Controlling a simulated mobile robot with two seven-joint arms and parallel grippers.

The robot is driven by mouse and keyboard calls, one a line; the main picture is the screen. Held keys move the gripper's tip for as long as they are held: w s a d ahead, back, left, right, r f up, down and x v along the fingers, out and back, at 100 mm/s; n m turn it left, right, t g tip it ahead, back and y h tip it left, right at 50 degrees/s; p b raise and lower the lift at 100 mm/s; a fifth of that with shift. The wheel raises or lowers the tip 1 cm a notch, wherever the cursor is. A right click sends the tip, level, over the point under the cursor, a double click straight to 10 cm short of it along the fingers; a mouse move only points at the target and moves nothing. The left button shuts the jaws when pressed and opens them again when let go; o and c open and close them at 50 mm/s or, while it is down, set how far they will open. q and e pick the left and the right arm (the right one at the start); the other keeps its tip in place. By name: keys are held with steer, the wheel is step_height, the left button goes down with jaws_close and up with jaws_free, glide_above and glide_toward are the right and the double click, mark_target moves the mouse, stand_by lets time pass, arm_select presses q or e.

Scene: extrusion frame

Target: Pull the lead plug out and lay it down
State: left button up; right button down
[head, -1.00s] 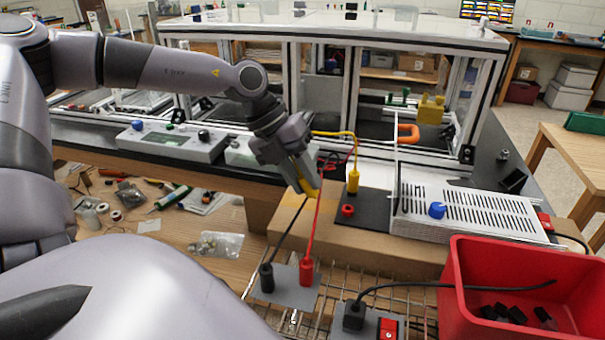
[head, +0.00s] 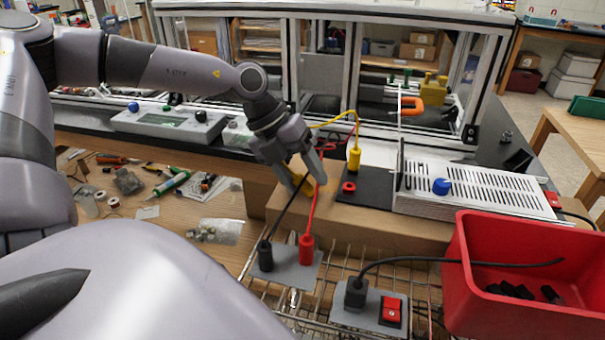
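My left gripper (head: 304,183) hangs over the cardboard-coloured block. Its fingers look spread, with yellow patches near their tips, and I see no plug clearly held. A black plug (head: 265,255) and a red plug (head: 306,249) stand upright in a grey plate (head: 285,268) below it. Their leads rise to the gripper and are partly hidden there; I cannot tell whether they touch the fingers. A yellow plug (head: 354,159) with a yellow lead stands upright on a dark panel (head: 370,186), beside a red socket (head: 348,188), right of the gripper. My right gripper is out of view.
A perforated metal box (head: 480,196) with a blue knob stands to the right. A red bin (head: 510,255) holds dark pieces. A wire rack (head: 340,262) carries a plate with a black plug and red switch (head: 390,310). An extrusion frame (head: 384,80) stands behind.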

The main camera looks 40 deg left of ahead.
arm_select(q)
steer(key=shift+r, duration=0.1)
steer(key=v, duration=0.7)
stand_by(0.5)
steer(key=shift+s, duration=0.1)
stand_by(0.8)
